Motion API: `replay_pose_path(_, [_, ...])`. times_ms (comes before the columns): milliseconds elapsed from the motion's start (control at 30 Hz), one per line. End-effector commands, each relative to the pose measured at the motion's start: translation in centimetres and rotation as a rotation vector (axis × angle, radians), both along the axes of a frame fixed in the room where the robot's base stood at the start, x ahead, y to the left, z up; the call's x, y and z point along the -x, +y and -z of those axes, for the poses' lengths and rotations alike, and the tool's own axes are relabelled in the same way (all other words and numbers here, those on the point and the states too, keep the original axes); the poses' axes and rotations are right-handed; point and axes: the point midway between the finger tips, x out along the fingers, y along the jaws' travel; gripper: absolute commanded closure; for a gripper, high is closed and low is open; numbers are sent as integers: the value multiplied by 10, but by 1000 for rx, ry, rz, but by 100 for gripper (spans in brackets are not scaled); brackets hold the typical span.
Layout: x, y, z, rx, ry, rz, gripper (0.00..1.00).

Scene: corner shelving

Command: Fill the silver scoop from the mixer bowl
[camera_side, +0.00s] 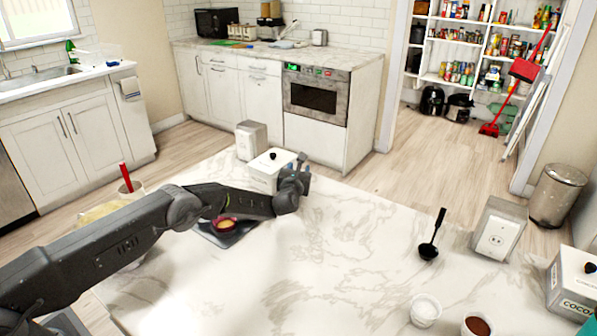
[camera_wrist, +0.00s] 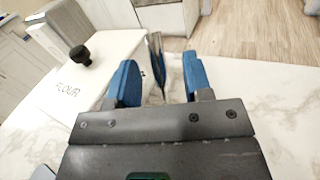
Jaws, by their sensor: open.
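My gripper (camera_side: 303,180) is over the far edge of the marble counter, just right of the white flour canister (camera_side: 262,172). In the wrist view my gripper (camera_wrist: 160,72) has its two blue fingers apart. A thin, shiny metal piece (camera_wrist: 155,55) stands between and beyond the fingers; it may be the silver scoop, but it is seen edge-on. I cannot tell whether a finger touches it. The canister marked FLOUR (camera_wrist: 85,85) is left of the fingers. A pale yellowish bowl (camera_side: 98,213), perhaps the mixer bowl, is partly hidden behind my arm.
A dark red bowl (camera_side: 224,226) with orange-yellow contents sits beneath my arm. A red-handled tool (camera_side: 126,177) stands at the left. A black ladle (camera_side: 430,248), white cup (camera_side: 425,310), brown-filled cup (camera_side: 477,326) and cocoa canister (camera_side: 575,285) are at the right.

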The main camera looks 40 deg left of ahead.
Motion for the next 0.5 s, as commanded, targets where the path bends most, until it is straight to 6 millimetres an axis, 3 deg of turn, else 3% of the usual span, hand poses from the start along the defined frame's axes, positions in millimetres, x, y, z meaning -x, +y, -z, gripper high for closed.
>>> replay_pose_path(267, [6,-3,1,0,2,0,54])
replay_pose_path(500, [26,-13,-1,1,2,2,54])
